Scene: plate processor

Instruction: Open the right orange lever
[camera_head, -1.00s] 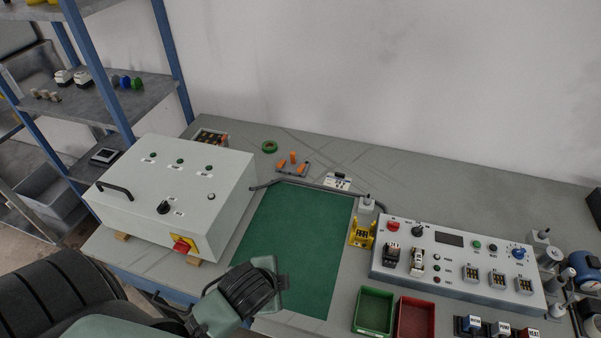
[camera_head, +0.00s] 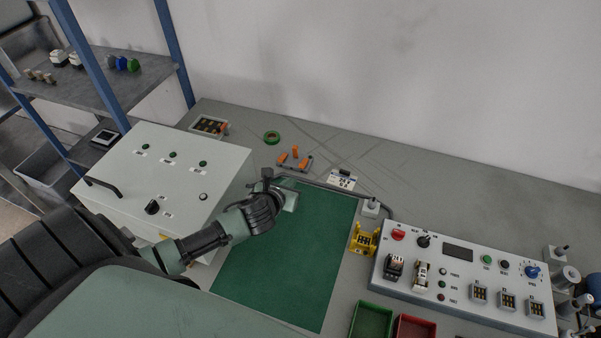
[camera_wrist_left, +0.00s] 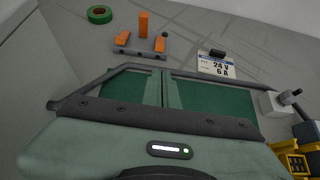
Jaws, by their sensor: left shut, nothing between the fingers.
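A small grey connector (camera_head: 293,164) with orange levers lies on the grey table beyond the green mat. In the left wrist view, the middle orange lever (camera_wrist_left: 144,24) stands upright. The left orange lever (camera_wrist_left: 122,39) and the right orange lever (camera_wrist_left: 158,45) lie low against the connector. My left gripper (camera_head: 281,190) is shut and empty above the far left part of the mat, just short of the connector and apart from it. My right gripper is not in view.
A white control box (camera_head: 165,165) stands left of my left gripper. A green tape ring (camera_head: 271,137) and a 24 V label block (camera_head: 342,180) lie near the connector. A dark cable (camera_head: 322,185) runs along the mat's far edge. A control panel (camera_head: 462,282) stands right.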

